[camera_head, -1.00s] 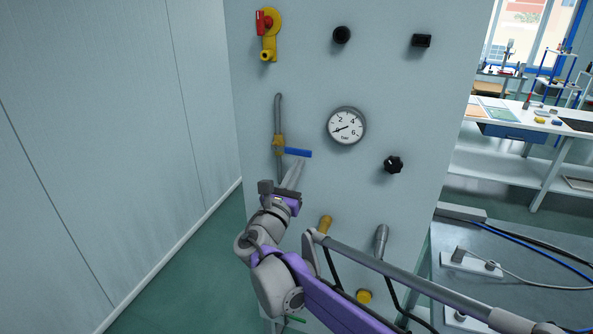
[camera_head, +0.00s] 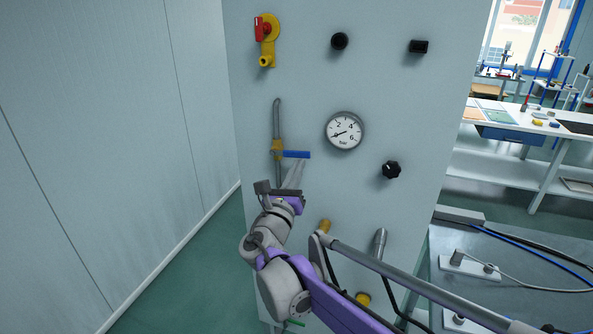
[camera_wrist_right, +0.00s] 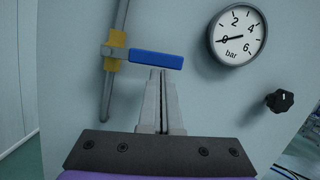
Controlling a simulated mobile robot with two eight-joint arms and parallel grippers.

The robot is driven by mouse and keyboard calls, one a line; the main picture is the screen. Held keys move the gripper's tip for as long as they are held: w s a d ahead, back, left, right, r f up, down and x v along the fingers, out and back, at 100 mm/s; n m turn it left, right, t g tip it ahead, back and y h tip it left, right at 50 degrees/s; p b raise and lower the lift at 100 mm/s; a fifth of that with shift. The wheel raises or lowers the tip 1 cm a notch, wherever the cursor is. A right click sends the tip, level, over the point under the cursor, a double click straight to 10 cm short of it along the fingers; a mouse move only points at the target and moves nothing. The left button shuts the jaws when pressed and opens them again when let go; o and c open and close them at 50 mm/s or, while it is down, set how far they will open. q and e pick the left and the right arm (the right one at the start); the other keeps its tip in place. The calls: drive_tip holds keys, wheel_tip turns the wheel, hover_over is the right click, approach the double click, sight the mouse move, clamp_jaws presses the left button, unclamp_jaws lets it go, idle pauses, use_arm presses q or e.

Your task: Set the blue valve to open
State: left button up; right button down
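The blue valve handle (camera_head: 297,154) sticks out to the right from a brass valve body (camera_head: 277,149) on a vertical grey pipe (camera_head: 277,115). It lies about square across the pipe. It also shows in the right wrist view (camera_wrist_right: 157,60). My right gripper (camera_head: 298,165) is just below the handle, fingers pointing up at it. In the right wrist view its fingertips (camera_wrist_right: 157,73) are together, at or very near the handle's lower edge; I cannot tell if they touch. Nothing shows between them. My left gripper is not in view.
The panel carries a pressure gauge (camera_head: 344,131) reading near 0, a black knob (camera_head: 391,169), and a red and yellow switch (camera_head: 265,38). Pipe stubs (camera_head: 380,242) stick out lower down. A wall stands left. A metal bench (camera_head: 510,260) is at right.

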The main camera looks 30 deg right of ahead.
sight(296, 151)
wheel_tip(296, 151, up, 3)
drive_tip(key=n, duration=0.2)
drive_tip(key=n+t+y+p, duration=0.1)
drive_tip(key=n, duration=0.2)
drive_tip(key=shift+s+y, duration=0.1)
drive_tip(key=shift+y, duration=0.2)
drive_tip(key=n, duration=0.1)
drive_tip(key=r+n+y, duration=0.1)
drive_tip(key=n, duration=0.1)
drive_tip(key=shift+w+a+r, duration=0.1)
drive_tip(key=shift+w+r, duration=0.1)
drive_tip(key=shift+r, duration=0.1)
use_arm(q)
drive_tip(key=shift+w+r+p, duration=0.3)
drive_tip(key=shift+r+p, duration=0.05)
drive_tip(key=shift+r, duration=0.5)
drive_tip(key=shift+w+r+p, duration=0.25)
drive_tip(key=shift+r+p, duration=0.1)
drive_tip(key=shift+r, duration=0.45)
use_arm(e)
drive_tip(key=shift+w+a+r+n+y, duration=0.15)
drive_tip(key=shift+w+a+r+n, duration=0.3)
drive_tip(key=shift+r+n, duration=0.2)
drive_tip(key=shift+w+a+r+n+y, duration=0.2)
drive_tip(key=shift+w+a+r+n, duration=0.15)
drive_tip(key=shift+w+r+n, duration=0.25)
drive_tip(key=shift+w+a+r+n+y, duration=0.15)
drive_tip(key=shift+w+a+r+n, duration=0.25)
drive_tip(key=shift+r+n, duration=0.3)
drive_tip(key=shift+w+a, duration=0.1)
